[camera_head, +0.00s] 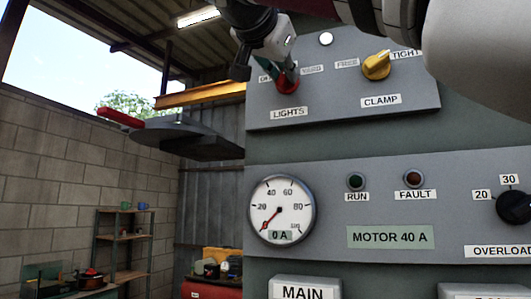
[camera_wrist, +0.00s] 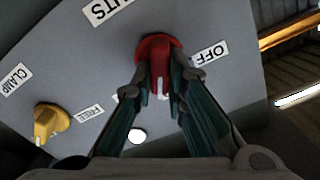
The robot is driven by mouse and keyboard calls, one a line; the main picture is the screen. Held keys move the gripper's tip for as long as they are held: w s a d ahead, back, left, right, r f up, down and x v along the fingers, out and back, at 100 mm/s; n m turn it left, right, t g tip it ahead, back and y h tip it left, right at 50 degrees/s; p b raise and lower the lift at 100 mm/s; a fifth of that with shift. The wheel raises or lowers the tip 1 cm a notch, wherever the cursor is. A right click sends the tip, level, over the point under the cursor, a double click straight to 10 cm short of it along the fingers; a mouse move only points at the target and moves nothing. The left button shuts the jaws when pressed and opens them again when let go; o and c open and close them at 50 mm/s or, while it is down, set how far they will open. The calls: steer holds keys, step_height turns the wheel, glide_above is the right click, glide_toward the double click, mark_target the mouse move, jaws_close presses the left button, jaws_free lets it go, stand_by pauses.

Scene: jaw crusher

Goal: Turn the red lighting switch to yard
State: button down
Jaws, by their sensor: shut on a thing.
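The red lighting switch (camera_head: 287,86) sits on the upper grey panel above the LIGHTS label (camera_head: 289,113). In the wrist view the red knob (camera_wrist: 155,52) is between my fingers, and its white mark points down the picture, toward my palm. The OFF label (camera_wrist: 209,54) is to its right there. A second label is mostly hidden behind my left finger; in the head view it shows right of the switch (camera_head: 312,70), too small to read surely. My gripper (camera_head: 277,76), also in the wrist view (camera_wrist: 166,82), is shut on the red knob.
The yellow clamp knob (camera_head: 376,65) is right of the switch on the same panel. A lower panel holds a gauge (camera_head: 282,210), RUN and FAULT lamps and a black overload dial (camera_head: 514,207). A red-handled lever (camera_head: 120,118) juts out at left.

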steer(key=m, duration=0.2)
steer(key=m+b, duration=0.1)
steer(key=m, duration=0.2)
steer(key=shift+d+f+m+b, duration=0.15)
steer(key=shift+f+m+b, duration=0.15)
steer(key=shift+m, duration=0.1)
steer(key=shift+r, duration=0.1)
stand_by(0.3)
steer(key=c, duration=1.6)
jaws_free()
steer(key=shift+s, duration=0.1)
steer(key=v, duration=1.2)
